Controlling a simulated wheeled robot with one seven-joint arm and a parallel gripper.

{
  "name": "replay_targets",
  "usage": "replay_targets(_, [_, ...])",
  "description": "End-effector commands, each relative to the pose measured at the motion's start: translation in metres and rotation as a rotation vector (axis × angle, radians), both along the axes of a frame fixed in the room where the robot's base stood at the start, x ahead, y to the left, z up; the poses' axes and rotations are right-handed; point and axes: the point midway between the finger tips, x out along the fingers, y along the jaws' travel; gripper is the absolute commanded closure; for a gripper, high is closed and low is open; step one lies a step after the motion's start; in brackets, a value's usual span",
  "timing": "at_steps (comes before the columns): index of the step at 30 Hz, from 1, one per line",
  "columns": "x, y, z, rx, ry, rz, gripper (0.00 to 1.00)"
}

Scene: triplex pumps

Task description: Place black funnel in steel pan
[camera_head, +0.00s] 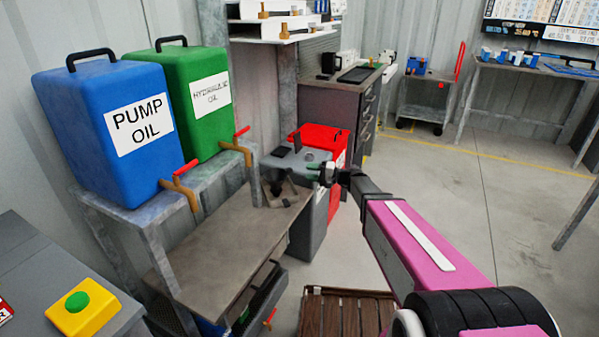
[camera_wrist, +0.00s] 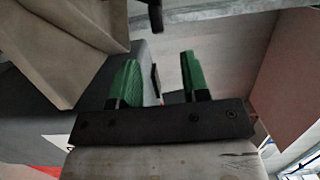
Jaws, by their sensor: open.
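My gripper (camera_head: 322,172) is in the middle of the head view, above the grey bin beside the bench. Its green fingers are apart in the wrist view (camera_wrist: 158,65), with nothing clearly held between them. A small group of dark items (camera_head: 277,187) lies at the right end of the metal bench, left of my gripper. I cannot tell whether the black funnel is among them. I cannot make out the steel pan in either view.
A blue pump oil tank (camera_head: 125,135) and a green hydraulic oil tank (camera_head: 197,100) stand on a raised shelf at left. A grey bin (camera_head: 318,200) and a red bin (camera_head: 322,136) stand past the bench (camera_head: 215,240). A brown slatted pallet (camera_head: 345,315) lies below.

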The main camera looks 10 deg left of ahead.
Motion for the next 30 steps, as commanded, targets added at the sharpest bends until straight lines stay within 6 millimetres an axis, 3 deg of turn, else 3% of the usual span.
replay_targets(6, [-0.003,-0.022,0.000,0.000,0.000,0.000,0.58])
replay_targets(14, [-0.012,-0.027,-0.004,-0.040,0.004,0.009,0.58])
replay_targets(23, [-0.076,-0.059,-0.043,-0.406,0.046,0.069,0.58])
replay_targets(30, [-0.144,-0.122,-0.081,-0.847,0.085,0.106,0.58])
